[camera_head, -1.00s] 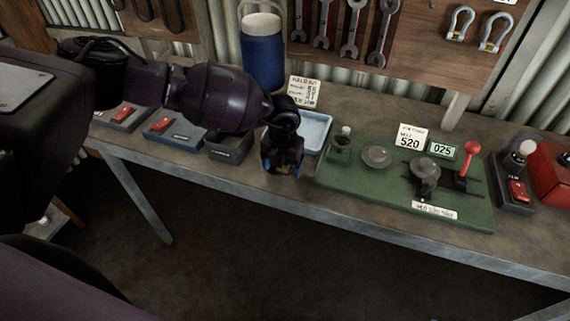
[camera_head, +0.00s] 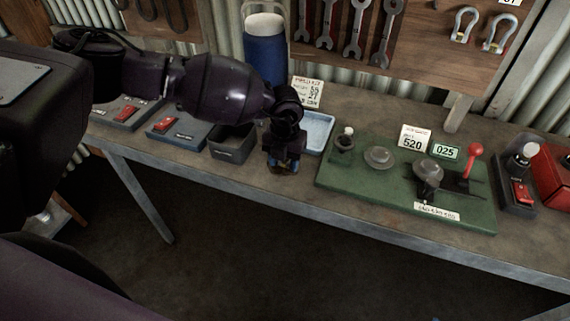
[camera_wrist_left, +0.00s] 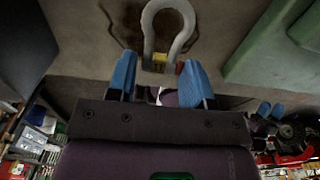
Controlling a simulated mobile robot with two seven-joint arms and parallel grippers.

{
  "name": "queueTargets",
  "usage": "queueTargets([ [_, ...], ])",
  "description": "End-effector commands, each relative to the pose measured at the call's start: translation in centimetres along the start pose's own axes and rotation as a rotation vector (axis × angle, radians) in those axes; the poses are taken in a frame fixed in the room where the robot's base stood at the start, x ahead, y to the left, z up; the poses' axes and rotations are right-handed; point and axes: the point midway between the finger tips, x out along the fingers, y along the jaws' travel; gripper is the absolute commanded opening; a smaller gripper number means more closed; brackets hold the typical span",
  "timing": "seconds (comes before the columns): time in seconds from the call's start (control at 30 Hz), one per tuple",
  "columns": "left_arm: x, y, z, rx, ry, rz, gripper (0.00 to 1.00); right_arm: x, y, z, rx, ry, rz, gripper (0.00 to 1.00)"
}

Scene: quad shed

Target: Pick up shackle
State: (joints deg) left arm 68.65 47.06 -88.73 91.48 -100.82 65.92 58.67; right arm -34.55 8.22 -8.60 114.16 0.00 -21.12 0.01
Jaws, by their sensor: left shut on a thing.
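A grey U-shaped shackle (camera_wrist_left: 150,30) with a yellow part at its open end shows in the left wrist view, over the worn bench top. My left gripper (camera_wrist_left: 158,78) has its blue fingertips on either side of the shackle's yellow end and is shut on it. In the head view my left gripper (camera_head: 284,167) points down at the front of the bench (camera_head: 265,183), between a dark bin and the green board. The shackle cannot be made out there. My right gripper is not in view.
A dark open bin (camera_head: 232,148) is close left of the gripper, a light-blue tray (camera_head: 318,131) behind it. A green board (camera_head: 380,191) with fittings and a red-knobbed lever (camera_head: 475,151) lies right. Two other shackles (camera_head: 463,24) hang on the wall board.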

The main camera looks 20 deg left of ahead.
Motion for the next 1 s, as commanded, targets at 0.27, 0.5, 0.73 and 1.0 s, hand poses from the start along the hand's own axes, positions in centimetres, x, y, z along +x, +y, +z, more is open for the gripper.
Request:
queueTargets([
  [0.27, -7.0, 0.0, 0.1, 0.000, -0.005, -0.002, 0.23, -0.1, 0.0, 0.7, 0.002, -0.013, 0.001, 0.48],
  [0.5, -12.8, 0.0, 0.0, 0.000, -0.004, -0.002, 0.23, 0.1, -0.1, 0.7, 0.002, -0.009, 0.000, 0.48],
  [0.73, -16.4, 0.0, 0.0, 0.000, -0.003, -0.002, 0.23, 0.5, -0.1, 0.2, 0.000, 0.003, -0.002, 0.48],
  [1.0, -17.9, 0.0, 0.0, 0.000, -0.001, -0.001, 0.23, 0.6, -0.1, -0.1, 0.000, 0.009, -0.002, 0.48],
])
